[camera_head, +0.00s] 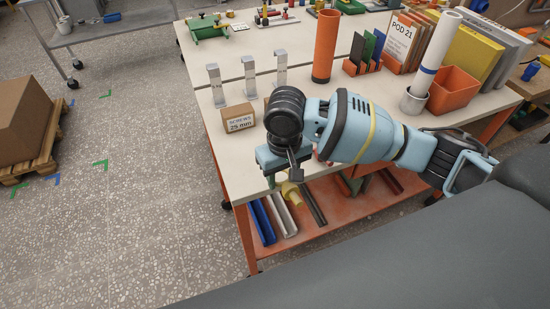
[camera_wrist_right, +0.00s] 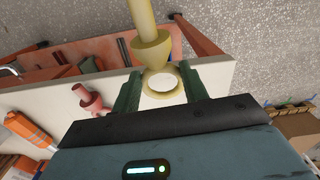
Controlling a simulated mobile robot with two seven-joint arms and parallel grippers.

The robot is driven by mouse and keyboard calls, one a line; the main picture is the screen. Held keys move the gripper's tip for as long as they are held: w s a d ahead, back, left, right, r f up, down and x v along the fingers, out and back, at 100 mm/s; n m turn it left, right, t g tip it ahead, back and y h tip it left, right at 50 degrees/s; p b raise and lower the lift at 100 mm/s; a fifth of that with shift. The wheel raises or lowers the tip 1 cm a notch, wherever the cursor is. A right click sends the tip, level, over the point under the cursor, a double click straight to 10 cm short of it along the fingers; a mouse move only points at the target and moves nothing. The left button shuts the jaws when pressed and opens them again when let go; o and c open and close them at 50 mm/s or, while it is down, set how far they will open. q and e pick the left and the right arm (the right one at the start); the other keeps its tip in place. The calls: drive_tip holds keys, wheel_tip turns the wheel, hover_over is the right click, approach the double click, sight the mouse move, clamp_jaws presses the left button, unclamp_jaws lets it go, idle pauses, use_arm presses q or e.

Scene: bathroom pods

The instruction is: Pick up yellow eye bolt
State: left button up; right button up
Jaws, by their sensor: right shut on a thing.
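The yellow eye bolt (camera_wrist_right: 151,38) shows large in the right wrist view. Its ring lies between the two green fingers of my right gripper (camera_wrist_right: 162,77), and its shank points away from the gripper. My right gripper is shut on it. In the head view the right gripper (camera_head: 291,176) is at the front edge of the white table, with part of the yellow eye bolt (camera_head: 290,191) showing just below it. The arm hides much of the table there. My left gripper is not in view.
The white table (camera_head: 240,178) has a box of screws (camera_head: 239,118), metal brackets (camera_head: 249,76), an orange tube (camera_head: 326,46) and an orange bin (camera_head: 453,88). A red eye bolt (camera_wrist_right: 91,100) lies beside the gripper in the wrist view. A lower orange shelf (camera_head: 345,211) holds coloured channels.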

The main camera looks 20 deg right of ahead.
sight(294, 198)
drive_tip(key=s, duration=0.6)
drive_tip(key=shift+d+r+p, duration=0.1)
drive_tip(key=shift+r+p, duration=0.2)
drive_tip(key=shift+p, duration=0.05)
drive_tip(key=d+r+m, duration=0.1)
drive_tip(key=d+r, duration=0.3)
drive_tip(key=r, duration=0.2)
drive_tip(key=shift+d+r, duration=0.3)
